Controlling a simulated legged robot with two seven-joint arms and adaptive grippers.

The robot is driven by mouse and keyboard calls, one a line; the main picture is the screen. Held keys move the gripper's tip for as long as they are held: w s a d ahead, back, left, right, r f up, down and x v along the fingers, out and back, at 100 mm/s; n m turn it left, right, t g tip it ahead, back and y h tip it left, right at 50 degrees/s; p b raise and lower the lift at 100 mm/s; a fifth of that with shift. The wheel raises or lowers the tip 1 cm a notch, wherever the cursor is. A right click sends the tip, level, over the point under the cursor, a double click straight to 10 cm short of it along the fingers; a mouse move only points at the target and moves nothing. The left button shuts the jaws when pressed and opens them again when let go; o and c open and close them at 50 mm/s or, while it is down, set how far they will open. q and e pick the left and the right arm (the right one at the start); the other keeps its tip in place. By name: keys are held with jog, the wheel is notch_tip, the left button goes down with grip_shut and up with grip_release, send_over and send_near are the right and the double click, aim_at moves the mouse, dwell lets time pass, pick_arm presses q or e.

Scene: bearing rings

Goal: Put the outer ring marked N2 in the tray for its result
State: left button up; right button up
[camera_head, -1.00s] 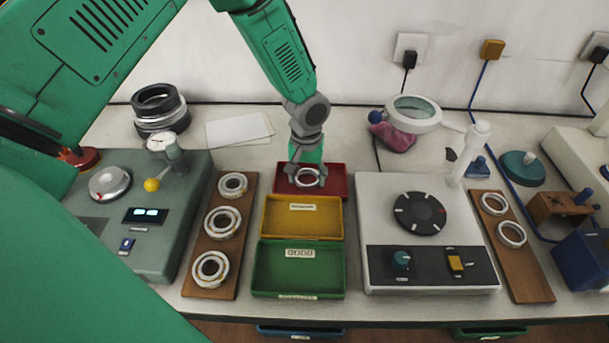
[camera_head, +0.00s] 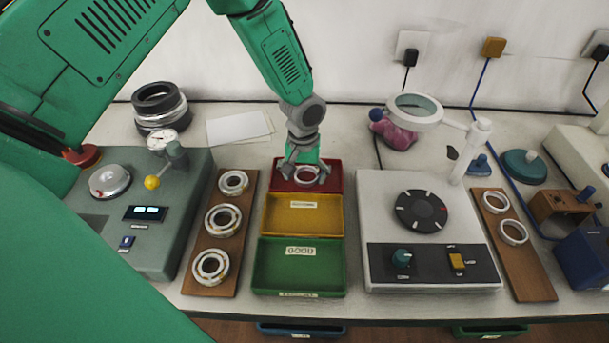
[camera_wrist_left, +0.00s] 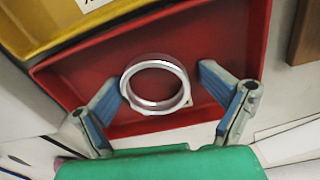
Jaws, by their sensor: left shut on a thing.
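A pale metal outer ring (camera_head: 307,175) is between the fingers of my left gripper (camera_head: 306,172), over the red tray (camera_head: 337,183). In the left wrist view, the ring (camera_wrist_left: 156,84) sits between the two blue-padded fingertips (camera_wrist_left: 160,84), with the red tray floor (camera_wrist_left: 222,40) behind it. My left gripper is shut on the ring. I cannot tell whether the ring touches the tray floor, and no mark on it is readable. The yellow tray (camera_head: 272,230) and green tray (camera_head: 260,265) are empty, in front of the red one. My right gripper is not in view.
A wooden board (camera_head: 212,287) with several bearings stands left of the trays, beside a grey gauge unit (camera_head: 165,240). A pale instrument with a black dial (camera_head: 421,210) stands right. A second board (camera_head: 530,280) holds two rings. A magnifier (camera_head: 415,108) stands behind.

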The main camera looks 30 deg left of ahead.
pick_arm(q)
jog(key=shift+r, duration=0.2)
notch_tip(320, 180, up, 13)
jog(key=shift+p, duration=0.45)
jog(key=shift+a+f, duration=0.1)
dwell(0.3)
